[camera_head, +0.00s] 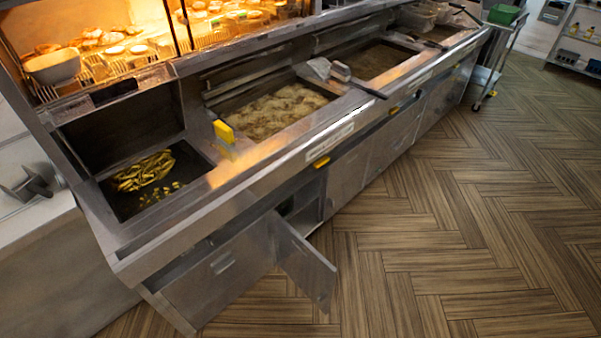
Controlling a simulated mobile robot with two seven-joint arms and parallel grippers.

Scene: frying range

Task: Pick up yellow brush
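A small yellow block-like thing (223,131) stands on the metal divider between the left basin and the bubbling fryer vat. It may be the yellow brush, but no bristles can be made out. A smaller yellow piece (321,162) sits on the front face of the range, and another shows farther right along that face. Neither of my grippers is in view.
The left basin (117,206) holds yellow-green food pieces. A cupboard door (305,267) hangs open into the floor space. A dark-handled scoop (352,80) lies across the fryer's right edge. A cart (497,62) stands at the far end. The wooden floor (450,220) is clear.

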